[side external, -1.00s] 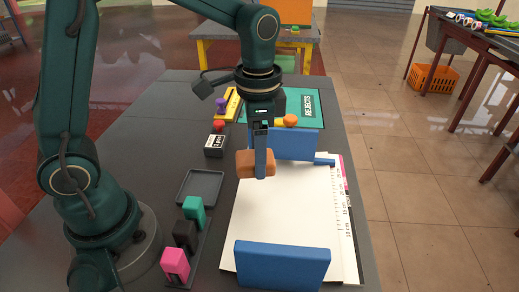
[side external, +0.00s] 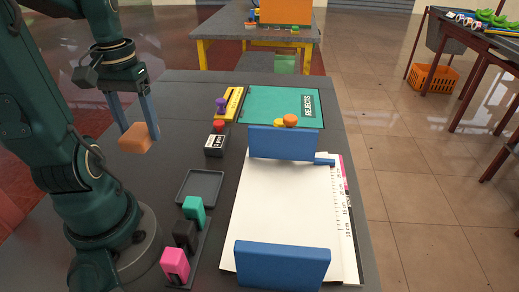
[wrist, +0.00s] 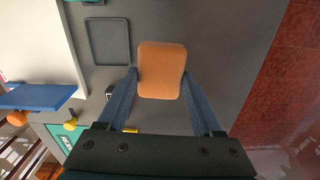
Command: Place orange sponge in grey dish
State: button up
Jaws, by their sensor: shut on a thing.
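The orange sponge (side external: 136,138) is held between the two blue fingers of my gripper (side external: 138,126), above the table on the left in the side external view. In the wrist view the sponge (wrist: 161,70) sits between the fingertips of my gripper (wrist: 160,84). The grey dish (side external: 218,187) is a shallow, empty square tray on the table, to the right of and nearer the camera than the sponge. In the wrist view the dish (wrist: 128,42) shows to the upper left of the sponge, apart from it.
A holder with pink (side external: 176,264), black and teal blocks stands beside the dish. A black box with a red button (side external: 217,141) is behind it. White paper between blue stands (side external: 282,264) lies right. A green REJECTS mat (side external: 270,101) is at the back.

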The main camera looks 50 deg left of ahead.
jog(key=shift+s+a+n, duration=0.25)
jog(key=shift+a+n, duration=0.05)
send_over(202, 186)
notch_tip(202, 186, down, 7)
jog(key=shift+s+r, duration=0.1)
jog(key=shift+r, duration=0.05)
jog(key=shift+f, duration=2.05)
jog(key=shift+f, duration=0.15)
jog(key=o, duration=1.3)
notch_tip(202, 186, up, 11)
jog(key=s+d+r+m+t, duration=0.1)
jog(key=d+m+t, duration=0.1)
jog(key=m, duration=0.1)
jog(key=s+d+r+m+t, duration=0.1)
jog(key=d+m, duration=0.2)
jog(key=s+d+r+m+t, duration=0.1)
jog(key=d+m+t, duration=0.1)
jog(key=d+m, duration=0.1)
jog(key=shift+r+t, duration=0.2)
jog(key=shift+t, duration=0.1)
